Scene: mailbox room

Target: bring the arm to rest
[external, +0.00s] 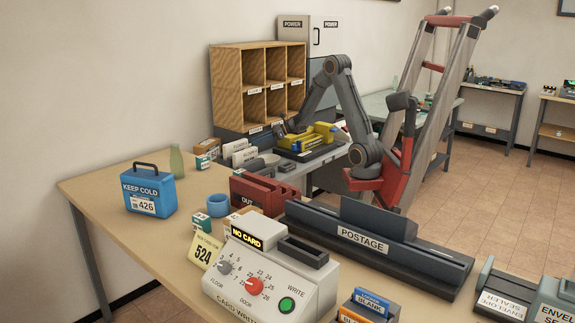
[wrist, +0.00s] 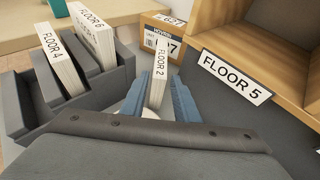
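My gripper (external: 282,130) is low beside the wooden pigeonhole shelf (external: 243,65) in the external view. In the wrist view my gripper's two blue fingers (wrist: 162,98) are spread apart.
A grey rack (wrist: 20,110) with white FLOOR 4 and FLOOR 6 pieces stands left of my fingers. A brown parcel (wrist: 158,38) is beyond them, and the shelf's FLOOR 5 edge (wrist: 236,76) is close on the right. A yellow machine (external: 308,137) is near my arm.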

